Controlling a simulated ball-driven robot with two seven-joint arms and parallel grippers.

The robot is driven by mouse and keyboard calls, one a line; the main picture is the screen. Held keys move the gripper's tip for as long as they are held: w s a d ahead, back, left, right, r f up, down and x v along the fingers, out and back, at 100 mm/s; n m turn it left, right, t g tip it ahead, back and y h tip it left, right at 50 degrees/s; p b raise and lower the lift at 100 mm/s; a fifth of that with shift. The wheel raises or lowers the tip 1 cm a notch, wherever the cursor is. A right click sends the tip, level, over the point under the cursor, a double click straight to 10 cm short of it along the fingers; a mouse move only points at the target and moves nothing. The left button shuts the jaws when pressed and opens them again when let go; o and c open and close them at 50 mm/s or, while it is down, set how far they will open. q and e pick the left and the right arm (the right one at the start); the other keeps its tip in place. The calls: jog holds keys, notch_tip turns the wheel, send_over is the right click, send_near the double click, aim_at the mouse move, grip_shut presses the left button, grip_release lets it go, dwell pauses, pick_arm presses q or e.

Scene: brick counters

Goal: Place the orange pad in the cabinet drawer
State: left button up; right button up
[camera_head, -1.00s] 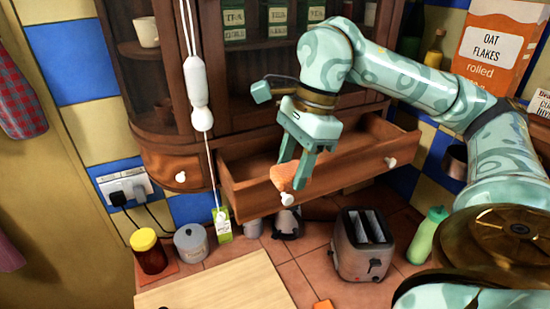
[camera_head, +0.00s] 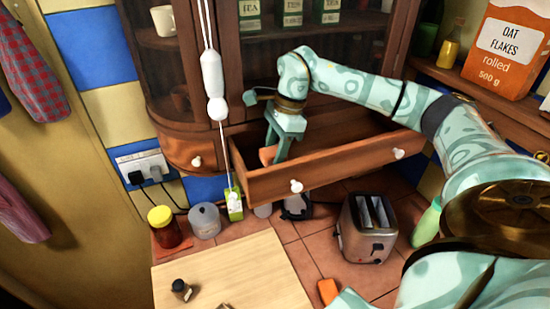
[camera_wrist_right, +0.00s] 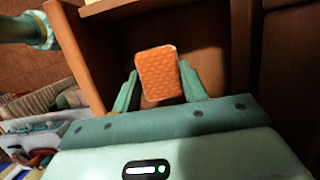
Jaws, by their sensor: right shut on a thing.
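The cabinet drawer (camera_head: 345,169) is pulled open above the counter. My right gripper (camera_head: 273,151) is at the left part of the drawer, behind its front panel, with the fingers pointing down. It is shut on the orange pad (camera_head: 266,155), which is partly hidden by a finger and the drawer front. In the right wrist view the textured orange pad (camera_wrist_right: 158,75) sits between the two fingers (camera_wrist_right: 157,88), with wooden drawer walls around it. I cannot tell whether the pad touches the drawer floor. My left gripper is not in view.
A hanging white pull cord (camera_head: 213,85) is left of the gripper. Below are a toaster (camera_head: 367,228), a wooden board (camera_head: 235,275), jars (camera_head: 165,228) and another orange object (camera_head: 327,290). An oat flakes box (camera_head: 505,50) stands at the right. The drawer's right part looks empty.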

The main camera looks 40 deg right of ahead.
jog(key=x, duration=0.3)
jog(key=shift+s+d+f, duration=0.15)
jog(key=shift+d+f, duration=0.05)
jog(key=shift+d, duration=0.05)
jog(key=shift+d+f+p, duration=0.1)
jog(key=shift+f+p, duration=0.05)
jog(key=shift+p, duration=0.45)
jog(key=shift+w+f, duration=0.15)
jog(key=shift+w, duration=0.05)
jog(key=shift+f, duration=0.1)
jog(key=o, duration=0.8)
jog(key=shift+o, duration=0.2)
jog(key=w+b+v, duration=0.1)
jog(key=v, duration=1.1)
jog(key=shift+s, duration=0.45)
jog(key=shift+d, duration=0.1)
